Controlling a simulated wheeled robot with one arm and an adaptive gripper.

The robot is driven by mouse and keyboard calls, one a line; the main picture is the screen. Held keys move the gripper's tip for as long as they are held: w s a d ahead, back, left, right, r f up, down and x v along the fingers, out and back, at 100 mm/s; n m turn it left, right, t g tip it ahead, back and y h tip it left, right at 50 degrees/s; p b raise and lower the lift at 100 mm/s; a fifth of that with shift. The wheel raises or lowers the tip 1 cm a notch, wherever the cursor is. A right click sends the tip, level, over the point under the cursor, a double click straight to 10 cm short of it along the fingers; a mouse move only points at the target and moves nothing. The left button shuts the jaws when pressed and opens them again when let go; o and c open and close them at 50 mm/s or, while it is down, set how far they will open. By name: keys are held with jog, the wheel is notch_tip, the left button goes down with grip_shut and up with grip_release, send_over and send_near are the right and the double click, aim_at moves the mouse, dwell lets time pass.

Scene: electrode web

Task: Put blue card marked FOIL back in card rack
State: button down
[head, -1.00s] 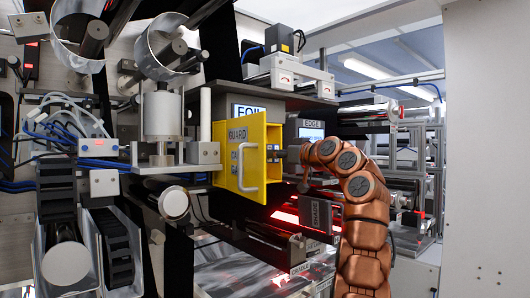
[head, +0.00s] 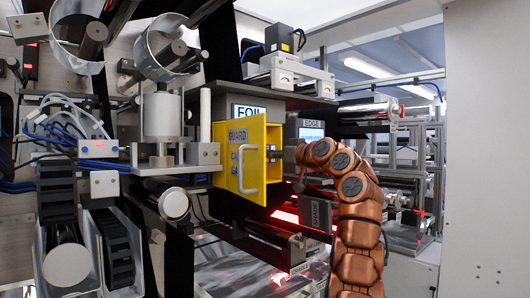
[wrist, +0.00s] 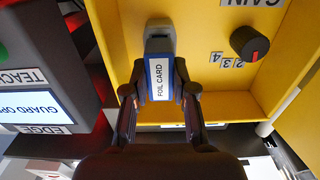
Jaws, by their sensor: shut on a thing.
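The blue card with a white FOIL CARD label (wrist: 160,80) shows in the wrist view, inside the yellow guard box. My gripper (wrist: 160,93) is shut on it, one finger on each side. The card's far end meets a grey block (wrist: 160,38) on the yellow back wall; I cannot tell whether it is seated in that block or only lined up with it. In the head view the card is hidden, and my gripper is mostly hidden at the box's right side. No part is clearly labelled as the card rack.
The yellow guard door (head: 240,160) stands open at the left of the box. A black knob (wrist: 249,43) sits beside the card on the wall. The EDGE screen unit (wrist: 45,90) is close on the other side. A SHADE-like dark panel (head: 315,213) hangs below my gripper.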

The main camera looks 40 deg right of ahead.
jog(key=shift+w+r+p, duration=0.1)
jog(key=shift+w+p, duration=0.2)
jog(key=shift+w, duration=0.15)
dwell(0.4)
jog(key=c, duration=0.9)
grip_release()
jog(key=shift+w, duration=0.1)
jog(key=shift+o, duration=0.2)
jog(key=s+b, duration=0.4)
jog(key=s, duration=0.5)
jog(key=shift+a, duration=0.1)
